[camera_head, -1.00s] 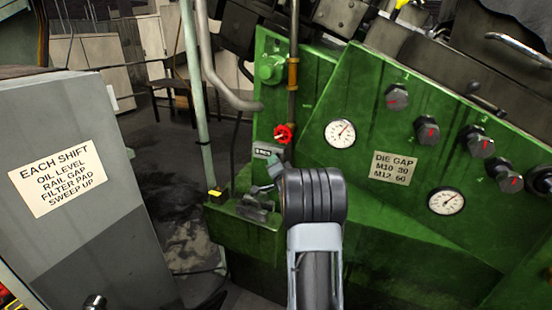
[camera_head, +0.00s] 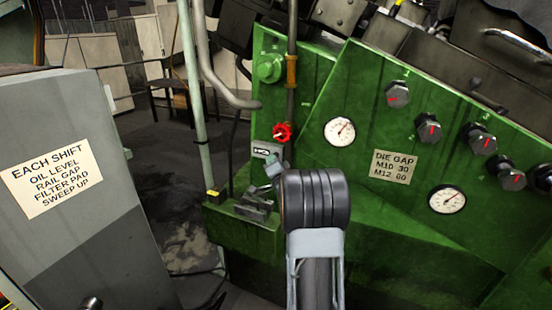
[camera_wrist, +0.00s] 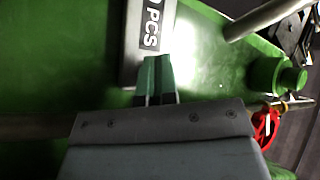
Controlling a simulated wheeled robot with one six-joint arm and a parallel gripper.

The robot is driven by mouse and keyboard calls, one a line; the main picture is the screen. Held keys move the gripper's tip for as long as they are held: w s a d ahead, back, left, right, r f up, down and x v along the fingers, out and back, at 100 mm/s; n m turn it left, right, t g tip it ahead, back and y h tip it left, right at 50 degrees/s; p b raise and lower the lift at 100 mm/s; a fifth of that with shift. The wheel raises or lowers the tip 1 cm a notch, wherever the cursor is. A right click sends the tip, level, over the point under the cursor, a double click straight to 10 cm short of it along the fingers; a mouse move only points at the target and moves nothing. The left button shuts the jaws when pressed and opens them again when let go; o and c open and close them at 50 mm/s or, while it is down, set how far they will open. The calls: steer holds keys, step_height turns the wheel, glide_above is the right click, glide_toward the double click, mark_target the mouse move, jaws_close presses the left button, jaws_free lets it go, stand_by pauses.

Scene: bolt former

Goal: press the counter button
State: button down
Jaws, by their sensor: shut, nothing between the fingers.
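The counter (camera_head: 265,150) is a small grey box with a dark label on the green machine face, below a red handwheel. In the wrist view the counter (camera_wrist: 132,62) shows a label ending in "PCS". My gripper (camera_head: 272,169) is just below the counter in the head view, partly hidden by my dark wrist. In the wrist view the green fingertips (camera_wrist: 157,60) are together and empty, overlapping the counter's lower right corner. I cannot tell whether they touch it. No button shows clearly; the fingers may hide it.
The red handwheel (camera_head: 282,132) sits above the counter, beside a vertical pipe (camera_head: 292,70). A dark metal block (camera_head: 255,205) lies on a green ledge below my gripper. Dials and knobs fill the right panel. A grey cabinet (camera_head: 60,190) stands at left.

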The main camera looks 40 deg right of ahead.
steer(key=shift+a+f, duration=0.1)
steer(key=shift+a, duration=0.15)
steer(key=shift+s+a+b, duration=0.3)
steer(key=shift+s+a, duration=0.1)
steer(key=shift+a, duration=0.3)
steer(key=shift+s+a+b, duration=0.35)
steer(key=shift+s+a, duration=0.05)
steer(key=shift+a, duration=0.35)
steer(key=shift+s+a+b, duration=0.3)
steer(key=shift+s+a, duration=0.1)
steer(key=shift+a, duration=0.3)
